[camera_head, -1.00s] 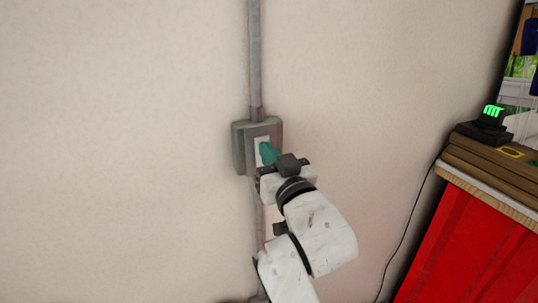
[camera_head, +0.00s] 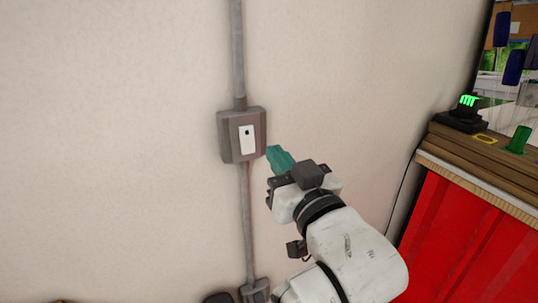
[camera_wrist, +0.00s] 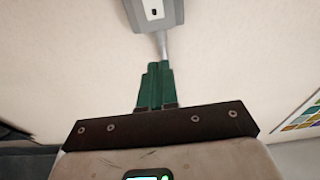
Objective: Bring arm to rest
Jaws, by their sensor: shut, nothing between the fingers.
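My gripper (camera_head: 274,152) has green fingers that are shut with nothing between them. It is held in front of the wall, just right of and slightly below the grey switch box (camera_head: 228,140). A gap shows between the fingertips and the box. In the wrist view the shut fingers (camera_wrist: 159,66) point up the picture toward the same box (camera_wrist: 158,22), which is cut off by the top edge. The white plate (camera_head: 246,138) on the box has a small dark mark and is fully in view in the head view.
A grey conduit (camera_head: 247,215) runs down the wall to another box (camera_head: 255,290) at the bottom. At the right, a red cabinet (camera_head: 460,240) with a wooden top bears a black device (camera_head: 462,118) with a green display and a green glass piece (camera_head: 518,140). The wall at left is clear.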

